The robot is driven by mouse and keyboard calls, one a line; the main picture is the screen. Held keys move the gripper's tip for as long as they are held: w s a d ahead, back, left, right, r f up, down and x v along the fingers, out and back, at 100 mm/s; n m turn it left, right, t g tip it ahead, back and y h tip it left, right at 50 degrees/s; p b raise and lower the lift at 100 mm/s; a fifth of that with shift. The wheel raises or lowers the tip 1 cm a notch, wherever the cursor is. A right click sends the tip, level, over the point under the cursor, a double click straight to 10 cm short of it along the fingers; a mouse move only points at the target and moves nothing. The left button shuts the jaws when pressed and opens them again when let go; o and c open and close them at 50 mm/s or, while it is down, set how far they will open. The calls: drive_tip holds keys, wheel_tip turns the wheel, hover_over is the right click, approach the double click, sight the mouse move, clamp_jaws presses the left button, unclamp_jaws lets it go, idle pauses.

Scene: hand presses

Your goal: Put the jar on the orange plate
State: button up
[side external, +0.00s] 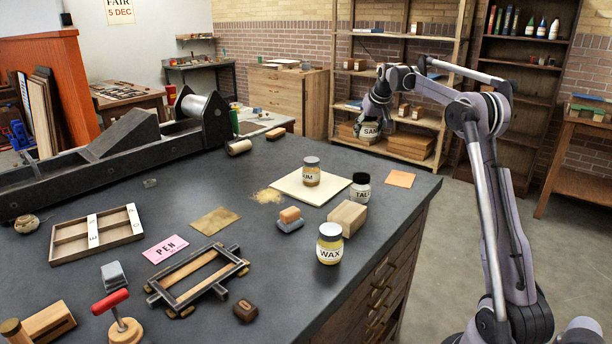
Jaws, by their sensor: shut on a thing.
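My gripper (372,116) is shut on a jar (369,131) with a pale body and a label starting "SA", partly covered by the fingers. The jar hangs in the air beyond the far right part of the bench. The orange plate (400,179) is a thin flat orange square near the bench's right edge, with nothing on it. The held jar shows above and slightly left of the plate, apart from it.
A black-lidded jar (360,192) stands left of the plate, beside a wooden block (347,218). A jar marked "UM" (311,172) stands on a cream sheet (287,186). A WAX jar (329,245) is nearer. The bench edge lies just right of the plate.

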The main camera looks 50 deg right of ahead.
drive_tip(key=s+d+m+g+h, duration=0.1)
drive_tip(key=s+d+m, duration=0.2)
drive_tip(key=s+d, duration=0.7)
hover_over(399, 176)
drive_tip(key=s+a, duration=0.1)
drive_tip(key=a, duration=0.1)
drive_tip(key=f, duration=1)
drive_tip(key=shift+s+d+f, duration=0.15)
drive_tip(key=shift+d+f, duration=0.1)
drive_tip(key=shift+f, duration=2.55)
drive_tip(key=shift+f, duration=0.1)
drive_tip(key=o, duration=1.4)
drive_tip(key=shift+c, duration=0.2)
